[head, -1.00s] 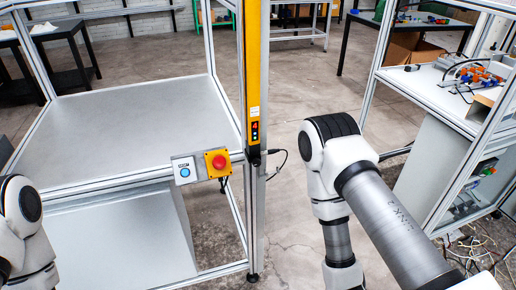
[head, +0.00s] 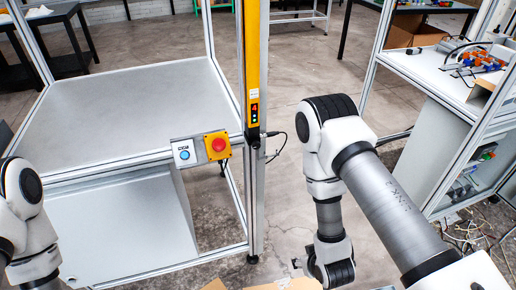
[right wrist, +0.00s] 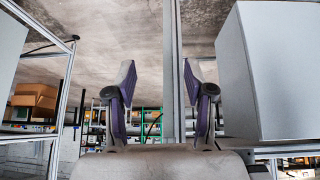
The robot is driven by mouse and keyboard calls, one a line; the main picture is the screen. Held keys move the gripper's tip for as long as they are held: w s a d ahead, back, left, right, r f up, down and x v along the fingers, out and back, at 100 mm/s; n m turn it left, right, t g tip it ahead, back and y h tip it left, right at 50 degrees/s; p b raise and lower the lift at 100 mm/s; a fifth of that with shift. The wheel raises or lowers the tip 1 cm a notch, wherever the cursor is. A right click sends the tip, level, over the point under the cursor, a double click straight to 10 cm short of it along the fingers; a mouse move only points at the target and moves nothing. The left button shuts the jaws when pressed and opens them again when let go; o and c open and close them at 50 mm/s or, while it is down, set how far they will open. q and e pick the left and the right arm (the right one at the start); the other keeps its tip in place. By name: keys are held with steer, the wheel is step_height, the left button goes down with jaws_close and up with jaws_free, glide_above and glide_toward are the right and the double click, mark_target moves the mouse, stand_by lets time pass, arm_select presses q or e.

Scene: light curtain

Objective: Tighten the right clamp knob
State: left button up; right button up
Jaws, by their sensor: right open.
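The yellow light curtain post (head: 252,60) stands upright on an aluminium profile, with a lit red digit on its display. A small black part with a cable (head: 254,136) sits at its lower end; I cannot tell whether it is the clamp knob. My right gripper (right wrist: 159,70) is open and empty in the right wrist view, with an upright metal profile (right wrist: 171,40) showing between its fingers, beyond them. In the head view my right arm hangs right of the post, its gripper mostly hidden. My left arm is at the left edge, its gripper out of view.
A red emergency stop on a yellow box (head: 217,146) and a blue button (head: 184,155) are on the frame left of the post. A grey table (head: 130,105) fills the left. A cabinet (head: 440,150) stands right. Cardboard (head: 285,285) shows at the bottom edge.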

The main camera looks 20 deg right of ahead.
steer(key=w+r+t, duration=0.5)
steer(key=w, duration=0.6)
steer(key=n+t, duration=0.1)
steer(key=t, duration=0.6)
glide_toward(257, 146)
steer(key=w, duration=0.2)
steer(key=shift+y, duration=0.3)
steer(key=w+p, duration=0.1)
steer(key=w, duration=0.2)
steer(key=w+p, duration=0.1)
steer(key=w, duration=0.2)
steer(key=shift+w+d+r, duration=0.1)
steer(key=shift+w+r, duration=0.1)
steer(key=shift+w, duration=0.15)
jaws_close()
